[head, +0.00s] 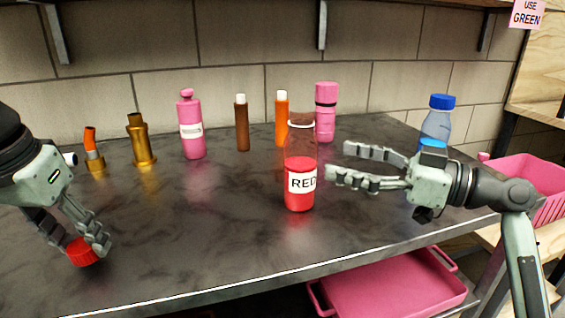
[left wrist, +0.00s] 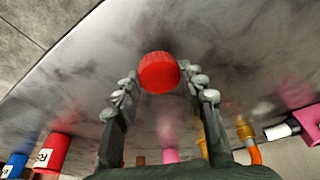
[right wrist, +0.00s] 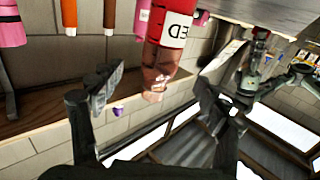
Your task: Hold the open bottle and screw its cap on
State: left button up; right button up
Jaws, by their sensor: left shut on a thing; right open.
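The open bottle (head: 300,165) is clear, with red liquid and a white label reading RED. It stands upright and uncapped near the middle of the counter. It also shows upside down in the right wrist view (right wrist: 158,55). The red cap (head: 82,252) is between the fingers of my left gripper (head: 88,246), low over the counter's front left. The left wrist view shows the cap (left wrist: 158,72) at the fingertips. My right gripper (head: 340,162) is open and empty, just right of the bottle, its fingers pointing toward it.
Behind the bottle stand pink bottles (head: 191,128), slim brown (head: 242,127) and orange (head: 281,110) ones, and brass fittings (head: 141,143). A blue-capped bottle (head: 437,122) stands behind my right gripper. A pink tray (head: 395,290) is below the counter (head: 215,240), whose front middle is clear.

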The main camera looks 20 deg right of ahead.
aim_at(316, 155)
pick_arm(q)
jog(key=shift+r, duration=0.4)
pick_arm(e)
jog(key=shift+x, duration=1.65)
pick_arm(q)
jog(key=shift+r+p, duration=0.25)
jog(key=shift+p, duration=0.15)
jog(key=shift+r+p, duration=0.5)
jog(key=shift+p, duration=0.05)
pick_arm(e)
jog(key=x, duration=0.4)
jog(key=shift+a, duration=0.2)
jog(key=shift+w+a, duration=0.3)
jog(key=shift+w, duration=0.05)
jog(key=shift+f, duration=0.1)
jog(key=c, duration=1.6)
jog(key=shift+r, duration=0.25)
jog(key=shift+c, duration=0.2)
